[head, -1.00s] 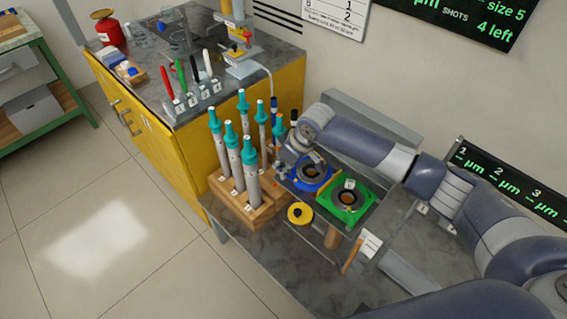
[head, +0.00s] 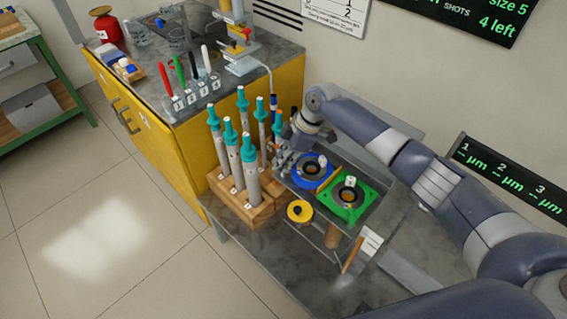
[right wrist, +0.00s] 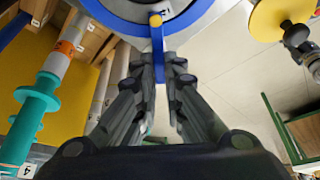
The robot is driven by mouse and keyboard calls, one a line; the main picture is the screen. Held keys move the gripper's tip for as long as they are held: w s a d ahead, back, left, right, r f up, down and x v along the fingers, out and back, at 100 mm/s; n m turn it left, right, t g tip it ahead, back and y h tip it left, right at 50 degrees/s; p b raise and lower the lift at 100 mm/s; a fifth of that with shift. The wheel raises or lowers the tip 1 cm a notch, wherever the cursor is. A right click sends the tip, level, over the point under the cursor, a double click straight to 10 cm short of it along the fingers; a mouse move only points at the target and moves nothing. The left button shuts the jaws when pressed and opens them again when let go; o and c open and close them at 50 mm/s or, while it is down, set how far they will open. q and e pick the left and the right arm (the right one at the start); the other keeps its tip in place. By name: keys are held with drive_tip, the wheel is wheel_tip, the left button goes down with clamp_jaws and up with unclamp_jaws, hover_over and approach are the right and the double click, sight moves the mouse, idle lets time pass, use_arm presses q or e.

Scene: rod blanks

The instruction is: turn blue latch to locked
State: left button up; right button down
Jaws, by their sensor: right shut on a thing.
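The blue fixture (head: 326,172) is a round blue ring with a dark centre, beside a square green fixture (head: 365,210). In the right wrist view the blue ring (right wrist: 118,14) fills the top, and a narrow blue latch (right wrist: 158,64) with a yellow end points down from it between my fingers. My right gripper (head: 284,163) is at the left edge of the blue fixture. In the wrist view its fingers (right wrist: 158,78) are closed on the latch. In the head view the latch is hidden by the gripper. My left gripper is not in view.
Teal-capped rods (head: 248,160) stand upright in a wooden rack (head: 262,210), close left of my right gripper. A yellow round piece (head: 299,211) lies in front of the blue fixture. A brush-like tool (head: 353,254) is at the right front. The yellow cabinet (head: 160,150) stands behind left.

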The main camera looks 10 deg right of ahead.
sight(299, 168)
drive_tip(key=shift+n, duration=0.4)
drive_tip(key=c, duration=1.7)
unclamp_jaws()
drive_tip(key=v, duration=1.2)
drive_tip(key=shift+w, duration=0.2)
drive_tip(key=shift+a, duration=0.15)
